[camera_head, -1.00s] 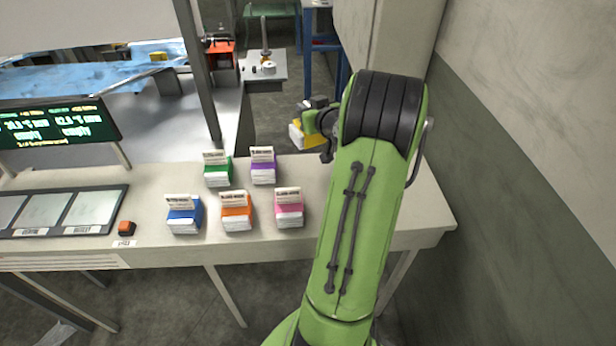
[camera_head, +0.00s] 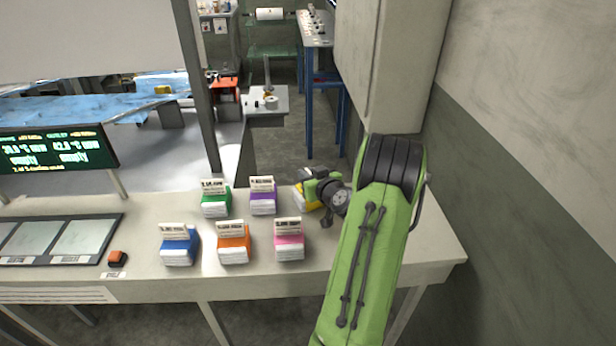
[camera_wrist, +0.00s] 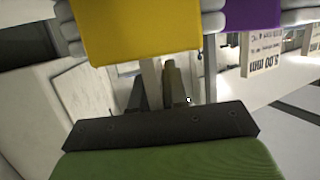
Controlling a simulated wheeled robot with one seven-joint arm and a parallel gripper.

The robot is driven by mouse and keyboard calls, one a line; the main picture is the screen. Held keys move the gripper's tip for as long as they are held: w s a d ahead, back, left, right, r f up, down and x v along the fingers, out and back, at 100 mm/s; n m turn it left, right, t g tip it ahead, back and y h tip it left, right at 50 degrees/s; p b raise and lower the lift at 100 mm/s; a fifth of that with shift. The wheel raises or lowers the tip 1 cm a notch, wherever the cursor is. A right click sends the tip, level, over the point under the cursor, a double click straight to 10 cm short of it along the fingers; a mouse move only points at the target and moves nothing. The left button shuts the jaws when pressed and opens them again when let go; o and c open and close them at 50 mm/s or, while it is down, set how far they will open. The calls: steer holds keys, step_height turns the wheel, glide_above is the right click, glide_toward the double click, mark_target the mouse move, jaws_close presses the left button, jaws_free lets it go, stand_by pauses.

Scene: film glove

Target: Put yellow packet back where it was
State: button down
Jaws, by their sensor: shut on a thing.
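The yellow packet (camera_head: 307,199) is at my gripper (camera_head: 318,190), at the right end of the two rows of packets, beside the purple packet (camera_head: 263,197). My gripper is shut on it. In the wrist view the yellow packet (camera_wrist: 135,30) fills the upper left, close to the gripper, with the purple packet (camera_wrist: 250,14) at its right. My gripper and arm partly hide the packet in the head view. I cannot tell whether its underside touches the table.
On the white table (camera_head: 420,262) stand the green (camera_head: 215,199), blue (camera_head: 179,246), orange (camera_head: 233,243) and pink (camera_head: 288,240) packets. An orange button (camera_head: 117,257) and a display (camera_head: 58,150) are at left. A wall and a cabinet (camera_head: 388,70) are close at right.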

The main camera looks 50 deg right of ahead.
steer(key=shift+f, duration=0.15)
steer(key=c, duration=1.1)
jaws_free()
steer(key=shift+c, duration=0.2)
